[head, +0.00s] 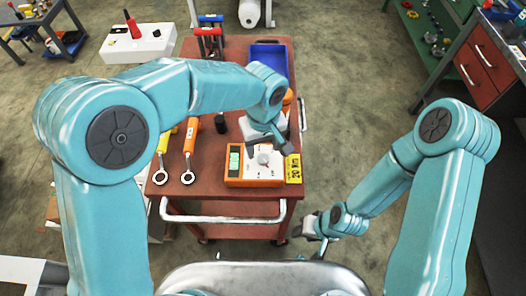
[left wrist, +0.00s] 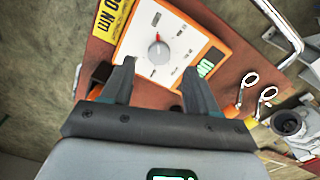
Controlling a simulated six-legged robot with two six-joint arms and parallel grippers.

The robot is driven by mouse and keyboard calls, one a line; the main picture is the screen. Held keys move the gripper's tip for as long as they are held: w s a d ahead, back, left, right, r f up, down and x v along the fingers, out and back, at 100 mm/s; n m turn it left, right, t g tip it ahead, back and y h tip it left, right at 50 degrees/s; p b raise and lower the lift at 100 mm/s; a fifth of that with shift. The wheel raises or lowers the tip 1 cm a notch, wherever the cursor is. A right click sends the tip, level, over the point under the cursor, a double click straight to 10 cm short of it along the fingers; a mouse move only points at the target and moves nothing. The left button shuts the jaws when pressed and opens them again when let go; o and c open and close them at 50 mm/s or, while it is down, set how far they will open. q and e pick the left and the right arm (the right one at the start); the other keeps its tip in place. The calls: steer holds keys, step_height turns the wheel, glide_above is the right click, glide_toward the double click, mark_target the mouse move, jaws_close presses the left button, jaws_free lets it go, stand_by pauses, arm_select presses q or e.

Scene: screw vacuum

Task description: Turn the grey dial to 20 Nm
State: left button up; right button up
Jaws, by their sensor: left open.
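The grey dial (head: 264,157) sits on the white face of an orange-edged device (head: 254,183) on the red cart. In the left wrist view the round dial (left wrist: 158,54) has a red pointer mark aimed toward the top of the picture. The small print around it is too blurred to read. My left gripper (head: 280,143) is over the device. In the left wrist view its two fingers (left wrist: 158,68) are apart and empty, with the dial just beyond and between their tips. Contact is not visible. My right gripper (head: 312,229) is low beside the cart's front right corner; its jaws are unclear.
A yellow label (head: 293,168) with "Nm" lettering lies at the device's right edge. Two wrenches, one yellow and one orange (head: 190,148), lie left of the device. A blue bin (head: 270,60) stands at the back. The cart's metal handle (head: 222,218) runs along its front.

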mark_target(263, 158)
arm_select(q)
step_height(263, 158, down, 4)
steer(key=shift+w+f, duration=0.1)
steer(key=shift+f, duration=0.05)
steer(key=shift+w+f, duration=0.15)
steer(key=shift+f, duration=0.25)
steer(key=shift+s, duration=0.3)
steer(key=shift+w, duration=0.2)
steer(key=c, duration=1)
steer(key=shift+c, duration=0.2)
